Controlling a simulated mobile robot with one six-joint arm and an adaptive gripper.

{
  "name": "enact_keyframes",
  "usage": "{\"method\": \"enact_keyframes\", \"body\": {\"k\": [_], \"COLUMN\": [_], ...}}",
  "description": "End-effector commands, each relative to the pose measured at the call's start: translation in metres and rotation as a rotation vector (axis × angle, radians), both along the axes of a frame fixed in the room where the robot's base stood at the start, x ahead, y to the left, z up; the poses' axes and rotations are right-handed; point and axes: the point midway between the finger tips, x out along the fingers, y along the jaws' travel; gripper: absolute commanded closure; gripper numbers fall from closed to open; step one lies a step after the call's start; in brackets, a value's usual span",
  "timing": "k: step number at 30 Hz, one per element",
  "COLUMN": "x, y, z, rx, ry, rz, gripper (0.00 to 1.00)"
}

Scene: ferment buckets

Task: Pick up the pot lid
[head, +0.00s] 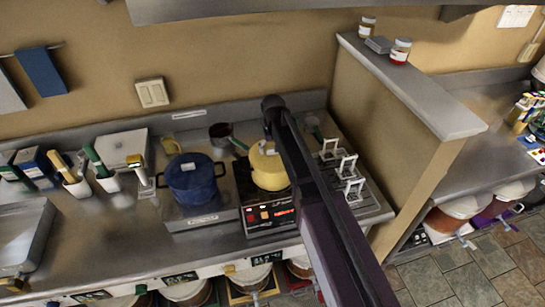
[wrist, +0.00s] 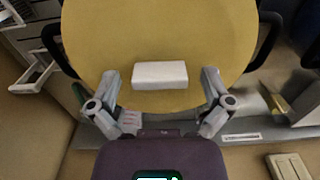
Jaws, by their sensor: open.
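A yellow pot (head: 270,180) stands on the black burner unit on the counter, in the middle of the head view. Its yellow lid (wrist: 160,35) fills the upper part of the wrist view and carries a white block-shaped handle (wrist: 160,75). The lid also shows in the head view (head: 262,158), partly covered by my arm. My gripper (wrist: 160,82) is open over the lid, with one finger on each side of the handle and a gap to both. Whether the fingertips reach down to the handle's height, I cannot tell.
A blue lidded pot (head: 195,182) stands left of the yellow pot. White wire racks (head: 350,178) stand to its right, before a tan partition (head: 385,135).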

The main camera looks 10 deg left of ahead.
Motion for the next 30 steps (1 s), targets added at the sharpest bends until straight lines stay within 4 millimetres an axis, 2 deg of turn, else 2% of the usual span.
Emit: {"method": "enact_keyframes", "body": {"k": [14,21,23,30], "x": [0.0000,0.0000,-0.0001,0.0000], "y": [-0.0001,-0.0001,-0.0001,-0.0001], "z": [0.0004,0.0004,0.0003,0.0004], "rx": [0.000,0.000,0.000,0.000], "ry": [0.000,0.000,0.000,0.000], "rz": [0.000,0.000,0.000,0.000], "gripper": [0.00,0.71,0.87,0.87]}}
